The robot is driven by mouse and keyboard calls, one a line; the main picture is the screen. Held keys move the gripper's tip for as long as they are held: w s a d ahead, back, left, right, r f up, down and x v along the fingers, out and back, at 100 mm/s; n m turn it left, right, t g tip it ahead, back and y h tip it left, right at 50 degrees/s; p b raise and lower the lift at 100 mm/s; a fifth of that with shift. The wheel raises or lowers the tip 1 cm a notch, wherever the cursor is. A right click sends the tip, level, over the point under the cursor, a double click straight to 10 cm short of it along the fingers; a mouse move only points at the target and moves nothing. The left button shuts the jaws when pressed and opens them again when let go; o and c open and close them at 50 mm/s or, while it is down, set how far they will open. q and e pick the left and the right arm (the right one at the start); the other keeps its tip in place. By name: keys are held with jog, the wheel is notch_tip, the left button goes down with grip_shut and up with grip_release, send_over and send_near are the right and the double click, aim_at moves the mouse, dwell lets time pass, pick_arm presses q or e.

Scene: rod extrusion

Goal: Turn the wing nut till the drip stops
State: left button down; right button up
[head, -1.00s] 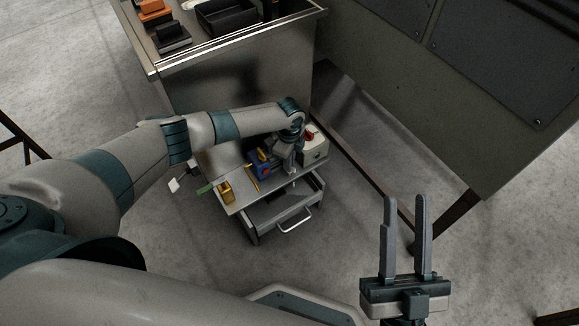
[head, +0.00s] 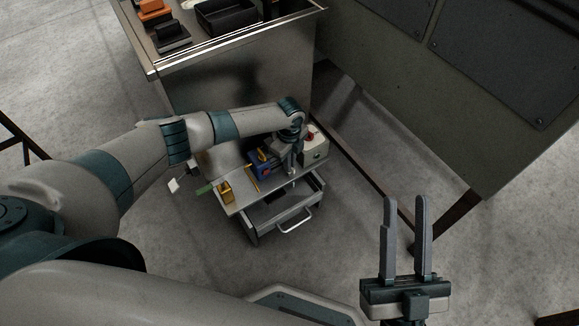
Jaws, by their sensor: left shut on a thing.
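My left gripper (head: 292,171) points down over the top of a small metal cart (head: 239,203), between a blue block (head: 262,165) and a cream box (head: 315,153) with a red part on top. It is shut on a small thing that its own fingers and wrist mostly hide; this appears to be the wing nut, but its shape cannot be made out. No drip can be made out at this size. My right gripper (head: 404,205) is open and empty at the lower right, over the floor and well apart from the cart.
The cart's drawer (head: 283,213) stands open at the front, with a light handle (head: 296,222). Yellow parts (head: 227,192) lie on the cart's left. A metal bench (head: 240,42) with a black tray (head: 228,16) stands behind. A dark cabinet (head: 480,110) fills the upper right.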

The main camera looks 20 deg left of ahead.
pick_arm(q)
jog(key=shift+m, duration=0.8)
jog(key=shift+m+b, duration=0.3)
jog(key=shift+m, duration=0.7)
jog(key=shift+m, duration=0.9)
jog(key=shift+m+b, duration=0.3)
jog(key=shift+m, duration=0.8)
jog(key=shift+m+b, duration=0.4)
jog(key=shift+m, duration=0.5)
